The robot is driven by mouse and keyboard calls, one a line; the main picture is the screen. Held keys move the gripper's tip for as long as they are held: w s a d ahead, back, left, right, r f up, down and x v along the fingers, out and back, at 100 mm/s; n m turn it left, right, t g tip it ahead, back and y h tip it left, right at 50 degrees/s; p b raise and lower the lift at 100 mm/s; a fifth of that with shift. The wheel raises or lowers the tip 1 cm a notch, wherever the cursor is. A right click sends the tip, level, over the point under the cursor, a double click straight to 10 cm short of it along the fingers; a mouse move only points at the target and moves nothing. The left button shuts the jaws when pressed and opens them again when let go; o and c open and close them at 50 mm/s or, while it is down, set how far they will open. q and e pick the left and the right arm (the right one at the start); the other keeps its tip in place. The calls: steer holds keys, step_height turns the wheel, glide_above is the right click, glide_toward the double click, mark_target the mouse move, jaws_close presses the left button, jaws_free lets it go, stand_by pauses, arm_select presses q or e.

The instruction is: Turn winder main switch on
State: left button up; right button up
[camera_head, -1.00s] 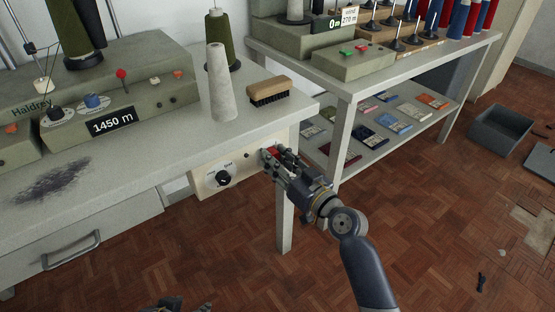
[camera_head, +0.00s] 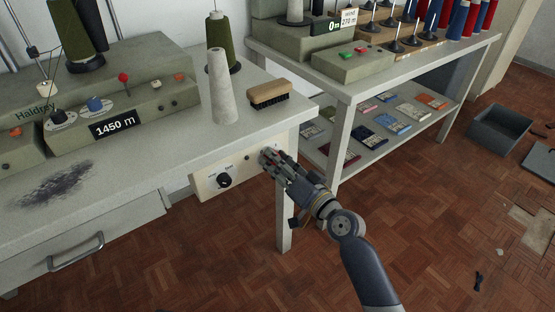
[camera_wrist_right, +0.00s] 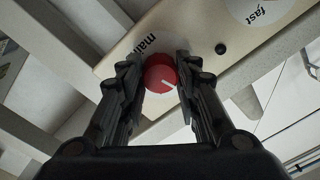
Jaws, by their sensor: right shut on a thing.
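The winder main switch (camera_wrist_right: 159,75) is a round red knob with a white pointer line, beside the word "main" on a cream panel (camera_head: 207,188) under the table edge. In the right wrist view, the pointer line slants toward the lower right. My right gripper (camera_head: 268,157) is at the panel's right end. In the right wrist view its two dark fingers (camera_wrist_right: 158,68) are on either side of the knob, shut on it. In the head view the gripper hides most of the knob. My left gripper is not in view.
A black speed dial (camera_head: 224,180) is left on the same panel. A brush (camera_head: 269,94), a grey cone (camera_head: 221,88) and a green spool (camera_head: 221,42) stand on the table (camera_head: 150,160) above. A table leg (camera_head: 284,225) is just below my gripper.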

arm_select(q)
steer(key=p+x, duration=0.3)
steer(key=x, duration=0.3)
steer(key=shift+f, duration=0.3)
arm_select(e)
steer(key=shift+m, duration=6.3)
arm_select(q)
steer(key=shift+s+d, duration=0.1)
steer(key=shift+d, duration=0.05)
arm_select(e)
steer(key=shift+d, duration=0.1)
steer(key=o, duration=1.1)
steer(key=shift+w, duration=0.1)
steer(key=v, duration=1.2)
steer(key=shift+f, duration=0.15)
